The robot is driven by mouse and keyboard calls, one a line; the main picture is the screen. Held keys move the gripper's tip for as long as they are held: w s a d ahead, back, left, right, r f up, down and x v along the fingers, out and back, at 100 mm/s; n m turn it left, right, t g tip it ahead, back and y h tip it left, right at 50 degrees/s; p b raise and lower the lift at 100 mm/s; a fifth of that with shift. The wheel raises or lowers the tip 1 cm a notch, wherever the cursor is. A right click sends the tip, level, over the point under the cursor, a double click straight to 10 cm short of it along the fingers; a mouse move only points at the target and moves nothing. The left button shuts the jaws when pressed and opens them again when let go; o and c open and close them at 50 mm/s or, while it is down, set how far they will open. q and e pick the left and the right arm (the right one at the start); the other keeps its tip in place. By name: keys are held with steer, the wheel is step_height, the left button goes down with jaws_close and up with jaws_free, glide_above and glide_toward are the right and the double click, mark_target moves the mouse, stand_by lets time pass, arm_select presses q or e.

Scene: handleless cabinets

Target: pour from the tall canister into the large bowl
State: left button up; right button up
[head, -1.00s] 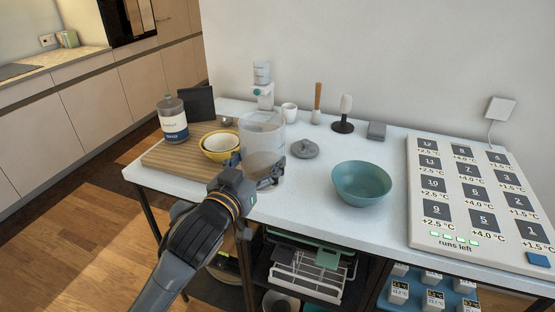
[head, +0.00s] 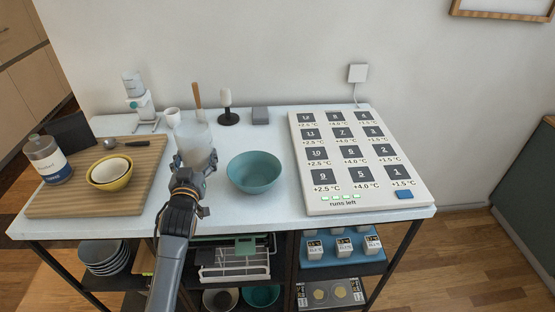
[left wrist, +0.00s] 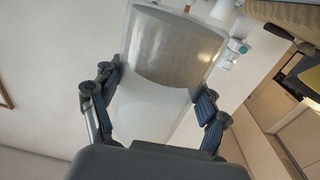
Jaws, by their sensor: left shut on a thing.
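The tall canister (head: 194,139) is clear, with greyish contents. My left gripper (head: 193,167) is shut around it and holds it near the front of the white table, looking about upright. In the left wrist view the canister (left wrist: 165,65) stands between both fingers (left wrist: 155,105), with the grey contents seen through its wall. The large bowl (head: 254,172) is teal and sits on the table just right of the canister, apart from it. I see nothing in the bowl. My right gripper is not in view.
Left on a wooden board (head: 150,165) are a yellow-rimmed bowl (head: 110,174) and a labelled jar (head: 48,160). Behind stand a white mug (head: 172,116), a wooden-handled tool (head: 197,97) and a dark-based stand (head: 228,117). A large numbered panel (head: 330,203) fills the right side.

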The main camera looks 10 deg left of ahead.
arm_select(q)
steer(key=shift+w+d+f, duration=0.3)
steer(key=shift+w, duration=0.1)
steer(key=shift+s+f+m, duration=0.1)
steer(key=shift+m, duration=0.2)
